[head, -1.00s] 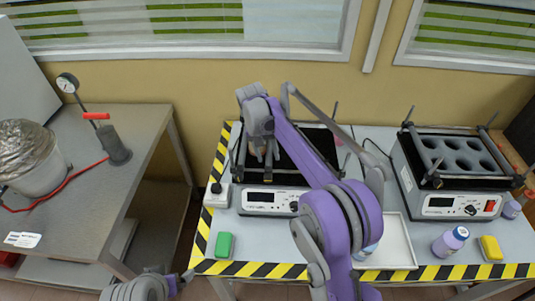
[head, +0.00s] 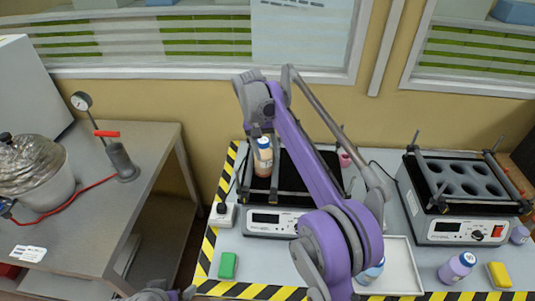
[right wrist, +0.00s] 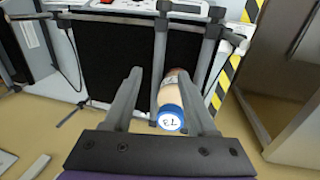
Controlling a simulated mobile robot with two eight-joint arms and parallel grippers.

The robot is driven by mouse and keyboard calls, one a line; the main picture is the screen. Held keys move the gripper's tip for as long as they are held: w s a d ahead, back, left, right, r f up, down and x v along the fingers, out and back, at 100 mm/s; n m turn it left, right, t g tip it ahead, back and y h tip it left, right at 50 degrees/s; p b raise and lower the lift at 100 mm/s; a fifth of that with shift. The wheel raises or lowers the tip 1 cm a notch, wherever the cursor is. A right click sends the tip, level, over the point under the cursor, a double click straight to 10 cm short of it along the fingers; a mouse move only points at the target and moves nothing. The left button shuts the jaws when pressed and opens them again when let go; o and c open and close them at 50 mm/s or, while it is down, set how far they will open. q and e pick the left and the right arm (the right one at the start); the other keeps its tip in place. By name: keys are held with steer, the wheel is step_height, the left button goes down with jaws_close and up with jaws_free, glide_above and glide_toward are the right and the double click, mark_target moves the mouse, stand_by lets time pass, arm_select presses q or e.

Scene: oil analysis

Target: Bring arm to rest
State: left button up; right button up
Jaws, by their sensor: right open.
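My right gripper (head: 259,130) is above the left shaker (head: 273,221) in the head view. Its jaws are open in the right wrist view (right wrist: 160,76). A bottle with a blue cap and amber contents (head: 263,158) stands at the left part of this shaker's black platform, below the gripper. In the right wrist view the bottle (right wrist: 173,92) lies between the open fingers, closer to the right one, and its cap has a handwritten mark. I cannot tell if a finger touches it. Only a part of my left arm shows at the bottom edge; its gripper is out of view.
A second shaker (head: 463,231) with round holes stands at the right. Purple-labelled bottles (head: 457,268), a yellow block (head: 499,275), a green block (head: 228,265) and a white tray (head: 402,270) are on the table. A steel bench (head: 95,233) holds a foil-covered vessel (head: 35,177) and pump.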

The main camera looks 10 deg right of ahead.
steer(key=s+d+r+n+t+y, duration=0.1)
steer(key=s+d+t, duration=0.15)
steer(key=s, duration=0.55)
steer(key=s+d+t+y, duration=0.1)
steer(key=s+d, duration=0.2)
steer(key=s, duration=0.5)
steer(key=s+d+f+t, duration=0.1)
steer(key=s+f, duration=0.4)
steer(key=s, duration=0.3)
steer(key=s+d+f+n+t, duration=0.1)
steer(key=s+f, duration=0.5)
steer(key=s, duration=0.3)
steer(key=shift+d+n, duration=0.3)
steer(key=shift+t, duration=0.25)
